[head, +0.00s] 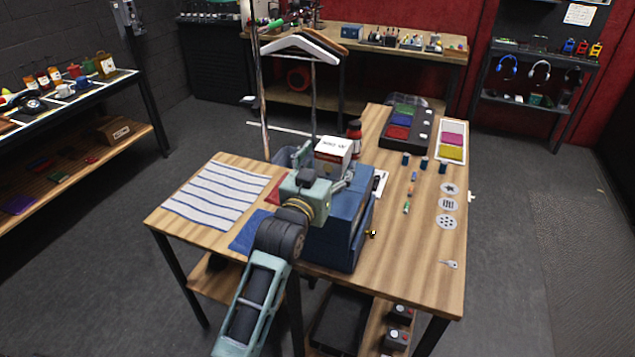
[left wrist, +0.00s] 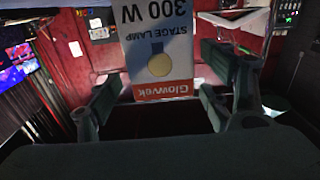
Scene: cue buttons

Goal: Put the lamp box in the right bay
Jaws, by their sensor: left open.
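The lamp box (head: 331,147) is a white carton with dark print, standing above the blue box (head: 351,236) in the head view. In the left wrist view the lamp box (left wrist: 158,45) shows upside down, reading "Stage Lamp 300 W" with a red brand band. My left gripper (head: 335,180) is over the blue box, just on the near side of the lamp box. Its fingers (left wrist: 158,100) are open and spread to either side of the lamp box's end. I cannot tell whether they touch it. My arm hides much of the blue box's top, and its bays cannot be made out. My right gripper is not in view.
A striped cloth (head: 216,195) lies at the table's left. A dark bottle (head: 354,135) stands behind the lamp box. Small cylinders (head: 423,162), round picture discs (head: 449,204) and a key (head: 448,264) lie on the right. A dark tray (head: 410,128) stands at the back. The front right is mostly clear.

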